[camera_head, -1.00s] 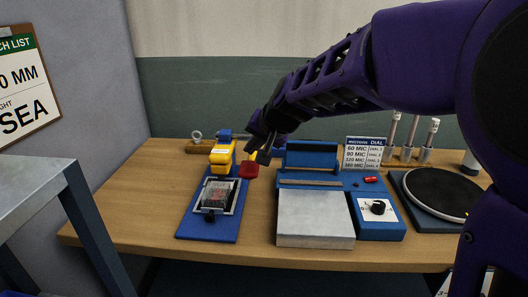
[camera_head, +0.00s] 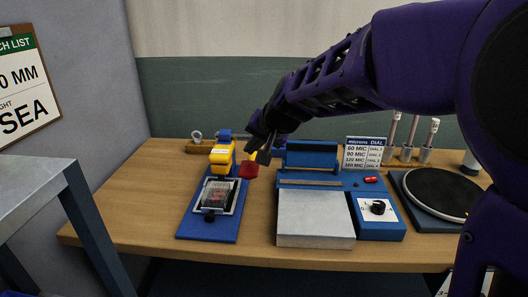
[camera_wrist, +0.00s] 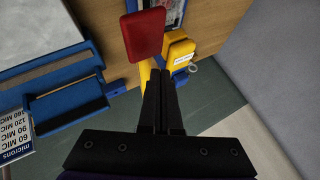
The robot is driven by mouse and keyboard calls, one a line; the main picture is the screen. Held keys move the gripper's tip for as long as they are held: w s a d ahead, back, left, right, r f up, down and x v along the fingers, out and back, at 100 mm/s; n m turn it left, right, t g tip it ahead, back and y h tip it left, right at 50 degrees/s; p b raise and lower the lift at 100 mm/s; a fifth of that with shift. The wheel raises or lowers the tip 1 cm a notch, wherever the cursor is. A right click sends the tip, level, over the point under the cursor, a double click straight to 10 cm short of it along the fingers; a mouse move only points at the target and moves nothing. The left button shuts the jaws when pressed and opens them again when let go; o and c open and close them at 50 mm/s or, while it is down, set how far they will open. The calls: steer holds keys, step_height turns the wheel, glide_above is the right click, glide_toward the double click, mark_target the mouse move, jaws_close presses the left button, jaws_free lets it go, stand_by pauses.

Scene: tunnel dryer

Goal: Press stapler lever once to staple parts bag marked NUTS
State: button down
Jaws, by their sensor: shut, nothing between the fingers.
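The yellow stapler (camera_head: 221,157) stands at the back of a blue base (camera_head: 205,229) on the bench. Its red lever paddle (camera_head: 248,170) sticks out to the right. A clear bag (camera_head: 216,192) with a white label lies in the holder in front of it; I cannot read the label. My gripper (camera_head: 262,156) is shut and empty, just behind and right of the paddle. In the wrist view, the shut fingers (camera_wrist: 162,73) point toward the red paddle (camera_wrist: 144,33), with the yellow stapler body (camera_wrist: 179,52) on the right. Whether they touch the lever cannot be told.
A blue heat sealer (camera_head: 312,180) with a metal plate and a dial box stands right of the stapler. A microns dial card (camera_head: 362,152) stands behind it, and a round dark plate (camera_head: 440,194) is at the far right. Bare bench lies left of the stapler.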

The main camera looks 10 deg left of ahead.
mark_target(253, 164)
steer(key=shift+f, duration=0.15)
steer(key=shift+f, duration=0.3)
steer(key=shift+s+f, duration=0.15)
steer(key=shift+f, duration=0.85)
steer(key=shift+s+f, duration=0.1)
steer(key=shift+f, duration=0.9)
stand_by(1.4)
steer(key=shift+a+r+p, duration=0.1)
steer(key=shift+r+p, duration=1.65)
steer(key=shift+r, duration=0.55)
steer(key=shift+w, duration=0.1)
steer(key=shift+r, duration=0.2)
steer(key=shift+w+r+p, duration=0.15)
steer(key=shift+r+p, duration=1.85)
steer(key=shift+r, duration=0.4)
